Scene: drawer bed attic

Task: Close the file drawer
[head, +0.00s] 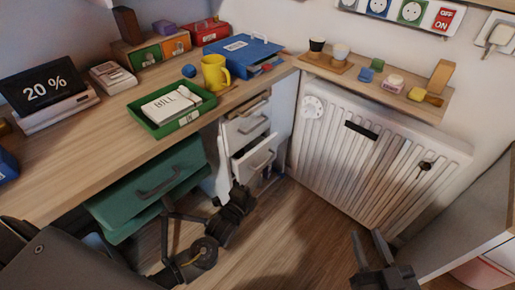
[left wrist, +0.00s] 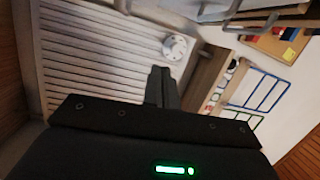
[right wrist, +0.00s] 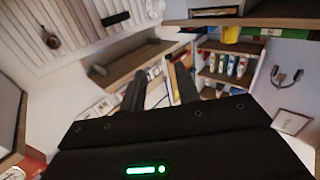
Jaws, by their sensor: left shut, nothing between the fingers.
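A white drawer unit (head: 246,128) stands under the right end of the desk. A lower drawer (head: 254,158) with a grey handle is pulled out part way; I cannot tell for sure which drawer is the file drawer. My left gripper (head: 240,194) is shut and empty, low and just in front of the unit, below the open drawer; whether it touches is unclear. Its closed fingers (left wrist: 162,87) show in the left wrist view. My right gripper (head: 369,247) is open and empty, in front of the radiator. Its spread fingers (right wrist: 160,90) show in the right wrist view.
A green drawer (head: 140,190) juts out under the desk, left of the unit, close to my left arm. A white radiator (head: 365,150) stands right of the unit under a shelf. The desk (head: 110,130) holds a green tray (head: 160,127) and yellow mug (head: 215,74). The floor (head: 310,225) between is clear.

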